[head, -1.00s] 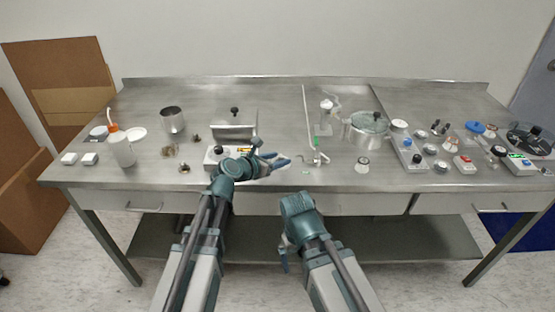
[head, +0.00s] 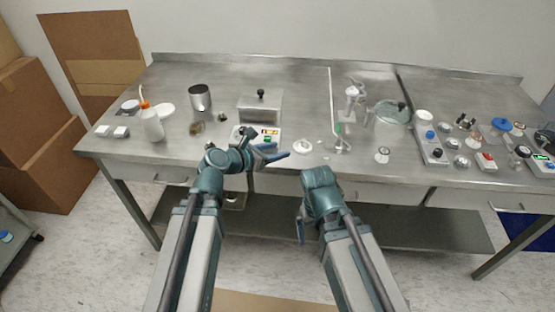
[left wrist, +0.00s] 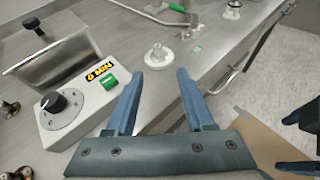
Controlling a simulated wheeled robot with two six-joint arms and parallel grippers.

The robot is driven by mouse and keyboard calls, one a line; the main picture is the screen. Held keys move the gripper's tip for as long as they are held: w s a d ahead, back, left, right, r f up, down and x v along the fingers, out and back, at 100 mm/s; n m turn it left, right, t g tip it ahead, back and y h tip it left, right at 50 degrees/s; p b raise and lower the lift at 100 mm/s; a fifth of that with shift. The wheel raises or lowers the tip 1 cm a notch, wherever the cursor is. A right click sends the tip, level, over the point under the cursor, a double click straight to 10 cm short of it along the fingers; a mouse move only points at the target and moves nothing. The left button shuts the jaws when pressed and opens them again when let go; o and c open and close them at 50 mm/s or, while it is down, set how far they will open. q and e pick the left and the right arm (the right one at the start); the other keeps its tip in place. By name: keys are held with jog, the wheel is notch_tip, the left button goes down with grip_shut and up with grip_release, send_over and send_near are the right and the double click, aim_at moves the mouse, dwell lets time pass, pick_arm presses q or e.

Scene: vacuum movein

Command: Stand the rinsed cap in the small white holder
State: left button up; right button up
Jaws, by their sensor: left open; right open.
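A small white round piece with a raised centre (head: 303,147) sits on the steel bench near its front edge; it also shows in the left wrist view (left wrist: 158,56). It looks like the small white holder. I cannot tell whether its raised centre is its own peg or a cap, and I cannot pick out the rinsed cap for sure elsewhere. My left gripper (head: 278,153) is open, its fingers (left wrist: 160,75) pointing towards the white piece with nothing between them. My right gripper (head: 301,228) hangs low in front of the bench, with its fingers partly hidden.
A white box with a black knob and lit display (left wrist: 80,105) stands left of the white piece, partly behind my left gripper. Bench (head: 300,100) behind the white piece is clear.

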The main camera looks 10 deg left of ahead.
pick_arm(q)
jog(key=s+d+f+m+g+y, duration=0.1)
jog(key=s+d+f+m+g, duration=0.3)
jog(key=m, duration=0.5)
jog(key=s+d+f+m+g+y, duration=0.2)
jog(key=s+f+m+g, duration=0.1)
jog(key=s+f+m, duration=0.4)
jog(key=s+a+f+m+g+y, duration=0.2)
jog(key=s+m+y, duration=0.4)
jog(key=m, duration=0.9)
jog(key=shift+s+a+m+g+y, duration=0.35)
jog(key=shift+s+a+g, duration=0.45)
jog(key=shift+a, duration=0.45)
jog(key=shift+w+f, duration=0.1)
jog(key=shift+w, duration=0.05)
notch_tip(320, 180, up, 8)
jog(key=p, duration=0.7)
jog(key=shift+f+p, duration=0.2)
jog(key=shift+p, duration=0.1)
